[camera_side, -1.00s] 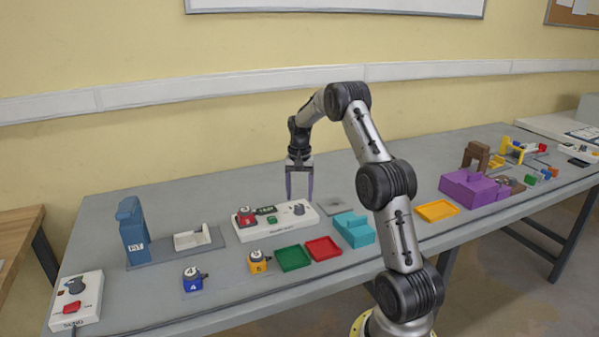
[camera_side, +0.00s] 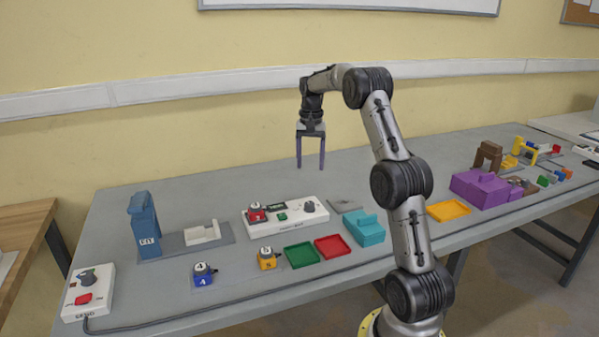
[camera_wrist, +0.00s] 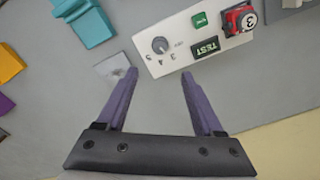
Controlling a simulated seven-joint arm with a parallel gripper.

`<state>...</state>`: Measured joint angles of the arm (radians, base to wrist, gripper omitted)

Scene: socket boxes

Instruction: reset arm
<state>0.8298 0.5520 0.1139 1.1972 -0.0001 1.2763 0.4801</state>
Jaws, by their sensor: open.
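My gripper (camera_side: 311,166) is open and empty. It hangs with its fingers pointing down, above the table behind the white test box. In the wrist view my gripper (camera_wrist: 157,75) shows two purple fingers apart with only table and box beyond them. The white test box (camera_side: 290,221) carries a red block numbered 3 (camera_wrist: 238,19), a green button, a display and a grey dial (camera_wrist: 160,45). A blue block marked 4 (camera_side: 203,276) and a yellow-orange block (camera_side: 267,259) stand on the table in front of the box.
A blue press-like station (camera_side: 145,226) with a white cradle (camera_side: 202,231) stands left. A SEND box (camera_side: 89,292) is at the front left. Green (camera_side: 302,255) and red (camera_side: 332,247) trays, a teal block (camera_side: 364,230), a yellow tray (camera_side: 449,211) and purple blocks (camera_side: 482,188) lie rightward.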

